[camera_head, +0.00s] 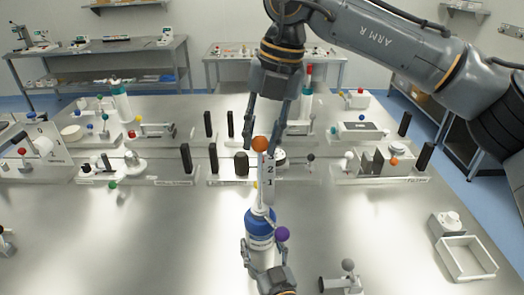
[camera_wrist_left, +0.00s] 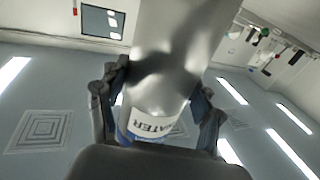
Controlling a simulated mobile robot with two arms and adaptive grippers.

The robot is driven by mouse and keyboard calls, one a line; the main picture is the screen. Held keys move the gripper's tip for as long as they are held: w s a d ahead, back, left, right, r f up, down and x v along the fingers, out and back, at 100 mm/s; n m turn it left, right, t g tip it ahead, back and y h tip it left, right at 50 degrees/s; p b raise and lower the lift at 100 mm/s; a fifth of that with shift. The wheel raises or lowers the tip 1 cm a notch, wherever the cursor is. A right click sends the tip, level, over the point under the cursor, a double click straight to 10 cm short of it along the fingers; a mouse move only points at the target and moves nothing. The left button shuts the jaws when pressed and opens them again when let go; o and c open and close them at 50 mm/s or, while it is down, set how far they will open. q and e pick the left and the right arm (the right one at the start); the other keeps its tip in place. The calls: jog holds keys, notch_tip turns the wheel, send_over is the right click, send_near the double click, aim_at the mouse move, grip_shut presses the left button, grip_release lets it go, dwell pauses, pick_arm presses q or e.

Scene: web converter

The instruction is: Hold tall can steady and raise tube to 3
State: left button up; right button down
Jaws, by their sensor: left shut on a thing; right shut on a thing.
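The tall can (camera_head: 260,224), blue and white, stands upright at the front middle of the table in the head view. My left gripper (camera_head: 263,247) is shut around its lower body. The left wrist view shows the can (camera_wrist_left: 165,90) close up between the fingers, with a "WATER" label. A thin pale tube (camera_head: 261,185) with an orange ball (camera_head: 260,143) on top rises from the can. My right gripper (camera_head: 262,147) points down and is shut on the ball at the tube's top. A scale (camera_head: 270,172) beside the tube shows 2 and 1; the 3 is not clearly readable.
A purple ball (camera_head: 282,233) is close to the can's right side. A small grey device (camera_head: 345,278) and a white tray (camera_head: 467,258) stand at front right. A row of devices and black posts (camera_head: 213,157) lies behind. The front left table is mostly clear.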

pick_arm(q)
jog(key=shift+s+a+f, duration=0.1)
jog(key=shift+a+f, duration=0.05)
jog(key=shift+f, duration=0.45)
pick_arm(e)
jog(key=c, duration=1)
grip_release()
jog(key=r, duration=0.4)
jog(key=d+r, duration=0.1)
jog(key=r, duration=0.3)
jog(key=d+r, duration=0.1)
jog(key=r, duration=0.2)
jog(key=shift+s+d+r, duration=0.2)
jog(key=shift+s+r, duration=0.05)
jog(key=shift+r, duration=0.15)
pick_arm(q)
jog(key=shift+r+b, duration=0.15)
jog(key=shift+b, duration=0.15)
pick_arm(e)
jog(key=shift+w+f, duration=0.1)
jog(key=shift+f, duration=0.25)
pick_arm(q)
jog(key=shift+r, duration=0.2)
